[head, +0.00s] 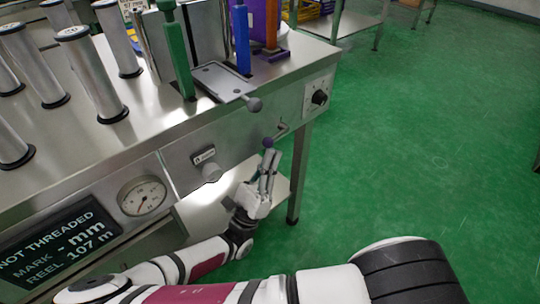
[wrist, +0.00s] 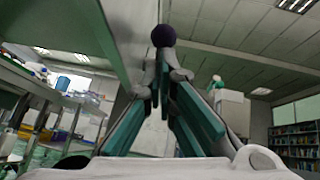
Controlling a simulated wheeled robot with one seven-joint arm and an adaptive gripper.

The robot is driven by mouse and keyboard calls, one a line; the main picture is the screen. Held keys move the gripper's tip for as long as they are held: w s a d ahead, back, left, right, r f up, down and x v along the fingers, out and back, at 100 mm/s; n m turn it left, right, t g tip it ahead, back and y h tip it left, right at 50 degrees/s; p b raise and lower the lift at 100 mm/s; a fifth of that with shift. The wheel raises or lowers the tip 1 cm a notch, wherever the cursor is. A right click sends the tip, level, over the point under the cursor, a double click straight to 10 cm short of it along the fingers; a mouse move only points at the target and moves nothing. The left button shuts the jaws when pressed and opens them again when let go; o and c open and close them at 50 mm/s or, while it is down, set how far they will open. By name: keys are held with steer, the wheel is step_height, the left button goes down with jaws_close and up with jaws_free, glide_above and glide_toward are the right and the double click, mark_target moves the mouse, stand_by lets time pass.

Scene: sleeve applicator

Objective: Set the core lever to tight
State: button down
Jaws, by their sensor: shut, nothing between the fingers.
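A small lever with a dark purple ball knob (head: 268,142) sticks out of the front panel of the steel machine, to the right of a grey round knob. Any tight mark beside it is too small to read. My gripper (head: 269,156) is shut and empty, pointing up, with its fingertips just below the ball. In the wrist view, the purple ball (wrist: 163,36) stands just beyond the closed fingertips (wrist: 163,78). I cannot tell whether they touch it.
A lever with a grey ball (head: 254,104) juts from a plate on the table top above. A grey knob (head: 211,171), a dial gauge (head: 143,196) and a black knob (head: 319,97) sit on the front. Green floor (head: 430,130) is clear at right.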

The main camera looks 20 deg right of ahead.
steer(key=shift+a+r+m+g+p, duration=0.2)
steer(key=shift+r+m+g+p, duration=0.15)
steer(key=shift+g+p, duration=0.6)
steer(key=shift+s+a+r+m+g+y+p, duration=0.15)
steer(key=shift+r+y+p, duration=0.2)
steer(key=shift+p, duration=0.6)
steer(key=shift+a+r+y+p, duration=0.15)
steer(key=shift+r+p, duration=0.35)
steer(key=shift+p, duration=0.5)
steer(key=shift+s+a+r+m+g+y+p, duration=0.15)
steer(key=shift+r+p, duration=0.25)
steer(key=shift+p, duration=0.55)
steer(key=shift+a+r, duration=0.1)
steer(key=d+f+b+v, duration=0.1)
steer(key=v, duration=1.2)
steer(key=shift+d+f, duration=0.1)
steer(key=shift+f, duration=0.05)
